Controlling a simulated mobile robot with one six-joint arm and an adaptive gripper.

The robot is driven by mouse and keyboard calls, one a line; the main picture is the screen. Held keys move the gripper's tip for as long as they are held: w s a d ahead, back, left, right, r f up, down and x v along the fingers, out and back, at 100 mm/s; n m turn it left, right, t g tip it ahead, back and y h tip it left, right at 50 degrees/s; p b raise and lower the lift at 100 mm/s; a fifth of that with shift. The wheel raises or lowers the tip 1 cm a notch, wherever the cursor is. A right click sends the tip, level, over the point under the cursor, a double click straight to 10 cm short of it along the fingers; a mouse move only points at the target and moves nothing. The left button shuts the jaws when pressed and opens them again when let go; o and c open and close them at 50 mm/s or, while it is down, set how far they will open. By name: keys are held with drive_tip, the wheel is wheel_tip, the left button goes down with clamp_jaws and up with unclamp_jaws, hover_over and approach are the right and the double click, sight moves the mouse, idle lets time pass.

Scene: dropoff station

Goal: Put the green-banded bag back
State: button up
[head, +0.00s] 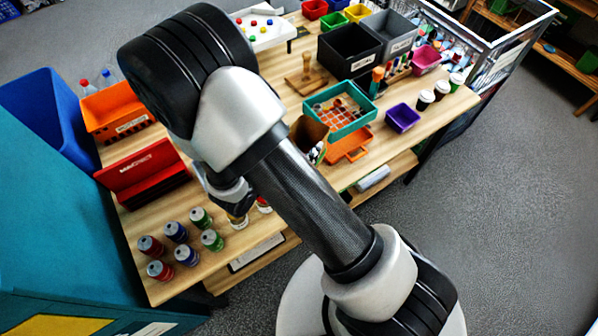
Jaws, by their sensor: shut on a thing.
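My gripper (236,196) shows only in part as a dark shape below my wrist, left of my upper arm and over the wooden table. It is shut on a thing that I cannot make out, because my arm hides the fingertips. I cannot pick out a green-banded bag with certainty. Two small containers (237,221) show partly just below the gripper. A brown open-topped holder (308,132) with white and green items in it stands right of my arm and is partly covered by it.
Several cans (186,254) stand at the table's near left. A red box (147,171) and an orange bin (115,109) stand behind them. A teal crate (341,110), a black bin (349,50), a purple bin (402,118) and cups fill the right. Some bare wood (432,122) shows at the right.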

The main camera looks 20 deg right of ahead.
wheel_tip(320, 180, down, 14)
drive_tip(key=shift+b, duration=0.55)
drive_tip(key=shift+f, duration=0.1)
drive_tip(key=o, duration=0.5)
drive_tip(key=shift+f, duration=0.1)
drive_tip(key=shift+c, duration=0.2)
drive_tip(key=o, duration=0.4)
drive_tip(key=shift+o, duration=0.2)
